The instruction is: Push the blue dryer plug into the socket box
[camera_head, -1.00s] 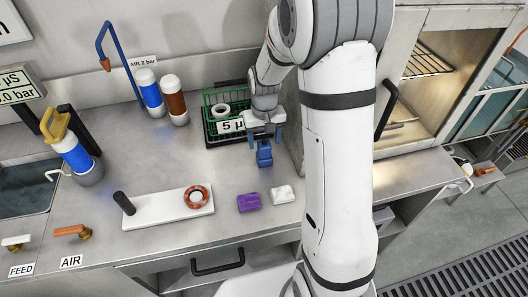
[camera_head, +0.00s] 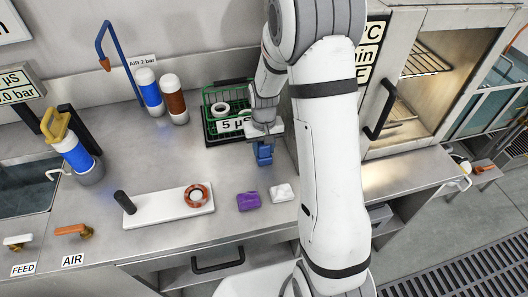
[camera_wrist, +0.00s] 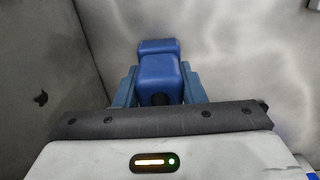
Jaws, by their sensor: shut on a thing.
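The blue dryer plug (camera_head: 264,155) is at the bench, in front of the green wire basket. My gripper (camera_head: 264,147) is above it, shut on the plug. In the wrist view the plug (camera_wrist: 158,68) sits between the two blue-grey fingers (camera_wrist: 157,88), one on each side of it. Whether the plug still touches the bench I cannot tell. I cannot make out the socket box in either view; my arm covers part of the bench and the oven front on the right.
The green basket (camera_head: 207,100) with white rings stands just behind. A purple block (camera_head: 248,202) and a white block (camera_head: 281,192) lie in front. A white board (camera_head: 155,210) lies left. The open oven (camera_head: 425,100) stands right. The bench's middle left is clear.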

